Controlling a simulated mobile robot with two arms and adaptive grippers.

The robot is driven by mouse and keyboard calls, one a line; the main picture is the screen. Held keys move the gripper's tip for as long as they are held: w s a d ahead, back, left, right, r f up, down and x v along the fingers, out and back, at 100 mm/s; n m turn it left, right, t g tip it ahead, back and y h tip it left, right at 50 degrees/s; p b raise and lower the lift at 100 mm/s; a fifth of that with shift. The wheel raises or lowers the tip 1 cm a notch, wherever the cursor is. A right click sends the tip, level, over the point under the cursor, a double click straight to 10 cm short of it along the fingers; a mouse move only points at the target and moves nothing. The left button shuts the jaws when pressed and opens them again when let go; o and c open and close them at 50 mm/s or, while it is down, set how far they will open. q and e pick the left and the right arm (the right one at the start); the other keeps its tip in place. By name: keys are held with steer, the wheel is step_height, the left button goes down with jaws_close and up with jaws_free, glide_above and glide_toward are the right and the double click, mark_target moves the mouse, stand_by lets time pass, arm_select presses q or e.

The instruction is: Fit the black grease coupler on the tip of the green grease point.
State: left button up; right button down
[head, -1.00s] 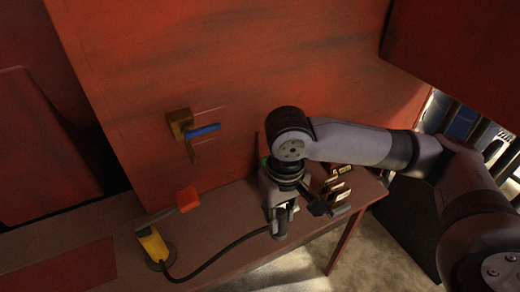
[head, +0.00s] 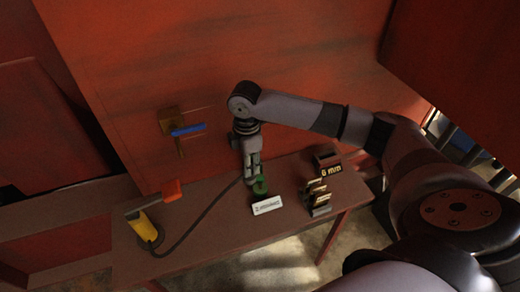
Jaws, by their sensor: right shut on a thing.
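The green grease point (head: 260,188) stands on the brown bench behind a white label plate (head: 267,205). My right gripper (head: 252,176) points down just behind and left of the green point's top. It is shut on the end of the black hose (head: 205,213), where the black grease coupler is; the fingers mostly hide the coupler. I cannot tell whether the coupler touches the green tip. The hose runs left to a yellow grease pump (head: 146,230) with an orange-ended lever. My left gripper is not in view.
A rack with brass-coloured pieces (head: 318,195) and a dark box marked "6 mm" (head: 328,165) stand to the right on the bench (head: 215,235). A brass valve with a blue handle (head: 187,130) is on the red wall behind. The bench front between pump and label is clear.

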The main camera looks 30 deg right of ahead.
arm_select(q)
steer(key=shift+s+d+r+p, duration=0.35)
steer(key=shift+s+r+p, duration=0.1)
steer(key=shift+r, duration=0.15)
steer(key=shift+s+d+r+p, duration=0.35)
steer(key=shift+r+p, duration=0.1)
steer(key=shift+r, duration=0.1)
arm_select(e)
steer(key=d+n, duration=0.1)
steer(key=n, duration=0.1)
steer(key=w+d+f+n, duration=0.1)
steer(key=d, duration=0.1)
steer(key=d+f+n, duration=0.1)
steer(key=d+n, duration=0.1)
steer(key=shift+w+d+n, duration=0.15)
steer(key=shift+w+n, duration=0.15)
steer(key=shift+w, duration=0.1)
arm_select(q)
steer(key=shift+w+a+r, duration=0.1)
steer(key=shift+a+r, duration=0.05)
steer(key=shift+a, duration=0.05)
arm_select(e)
steer(key=shift+f+b, duration=1.05)
steer(key=shift+f, duration=1.8)
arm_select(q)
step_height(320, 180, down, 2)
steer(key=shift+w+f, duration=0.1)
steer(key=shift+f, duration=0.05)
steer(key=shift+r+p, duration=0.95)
